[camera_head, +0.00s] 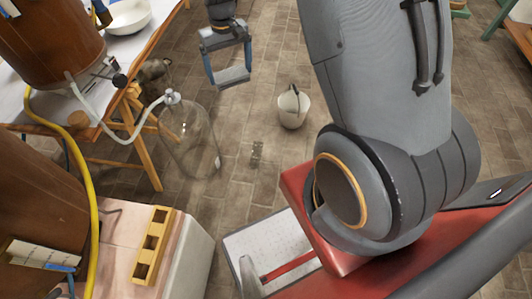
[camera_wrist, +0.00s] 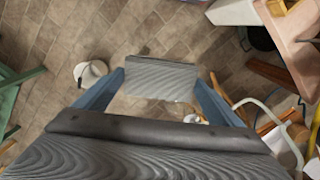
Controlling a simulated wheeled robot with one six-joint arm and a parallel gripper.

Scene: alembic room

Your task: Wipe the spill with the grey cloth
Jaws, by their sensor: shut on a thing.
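My gripper (camera_head: 229,70) hangs above the tiled floor at the top middle of the head view, its two blue fingers pointing down. It is shut on the grey cloth (camera_head: 234,77), a flat grey piece held between the fingertips. In the wrist view the cloth (camera_wrist: 160,78) shows as a ribbed grey slab spanning the gap between the fingers. The cloth appears clear of the floor and the furniture. I cannot make out the spill in either view.
A table (camera_head: 120,62) with a white bowl (camera_head: 128,17) and brown vessels stands at left. A clear glass bottle (camera_head: 190,140) with a hose stands on the floor beside it. A white pot (camera_head: 292,108) and a small object (camera_head: 256,153) are on the floor. Floor between is open.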

